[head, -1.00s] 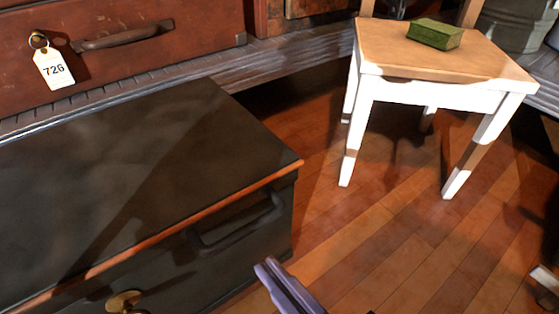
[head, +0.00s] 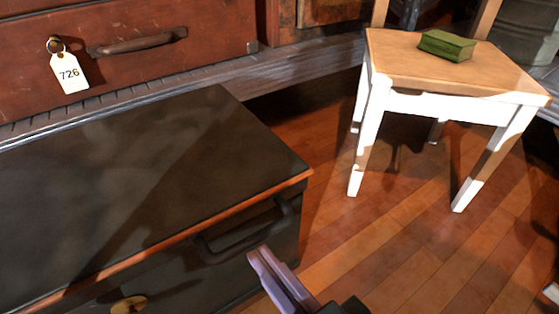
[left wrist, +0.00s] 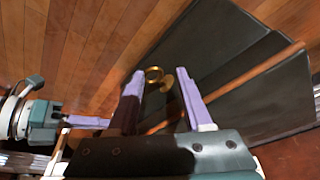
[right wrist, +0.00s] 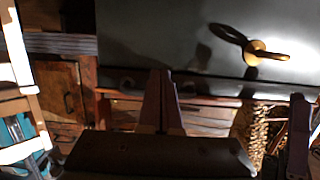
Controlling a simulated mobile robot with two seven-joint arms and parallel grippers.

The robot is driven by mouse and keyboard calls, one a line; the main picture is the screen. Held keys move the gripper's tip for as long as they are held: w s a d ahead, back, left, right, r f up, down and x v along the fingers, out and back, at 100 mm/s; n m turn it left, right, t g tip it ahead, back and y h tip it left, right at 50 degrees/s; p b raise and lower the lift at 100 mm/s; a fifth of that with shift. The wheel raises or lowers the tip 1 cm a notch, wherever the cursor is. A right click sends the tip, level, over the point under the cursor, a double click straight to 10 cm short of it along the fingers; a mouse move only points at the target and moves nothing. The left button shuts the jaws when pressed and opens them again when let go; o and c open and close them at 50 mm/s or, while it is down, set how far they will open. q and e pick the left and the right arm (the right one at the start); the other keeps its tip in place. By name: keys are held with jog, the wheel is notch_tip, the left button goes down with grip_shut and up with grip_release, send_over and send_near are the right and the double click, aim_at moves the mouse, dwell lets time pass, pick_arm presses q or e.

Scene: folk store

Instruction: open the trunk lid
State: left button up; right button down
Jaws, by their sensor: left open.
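The black trunk (head: 150,170) has a flat lid with an orange-brown edge strip, and the lid is closed. A dark handle (head: 245,236) is on its side wall. A brass clasp (head: 130,304) is at the bottom of the head view; it also shows in the right wrist view (right wrist: 262,52). My right gripper (head: 262,256) is shut and empty, its fingertips overlapping the handle's lower edge in the picture; contact cannot be told. My left gripper (left wrist: 160,78) is open, with brass pieces (left wrist: 153,75) of the trunk seen between its fingers. It is outside the head view.
A white chair (head: 450,75) with a green box (head: 447,45) stands at right. The wooden floor (head: 390,250) between is clear.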

aim_at(255, 238)
jog(key=shift+w+a, duration=0.45)
jog(key=shift+w, duration=0.05)
jog(key=shift+x, duration=0.95)
jog(key=shift+r, duration=0.2)
jog(key=shift+s+d, duration=0.25)
jog(key=shift+s, duration=0.05)
jog(key=shift+r, duration=0.1)
notch_tip(255, 238, up, 2)
jog(key=p, duration=0.2)
jog(key=shift+r+p, duration=0.1)
jog(key=shift+p, duration=0.25)
jog(key=shift+r, duration=0.25)
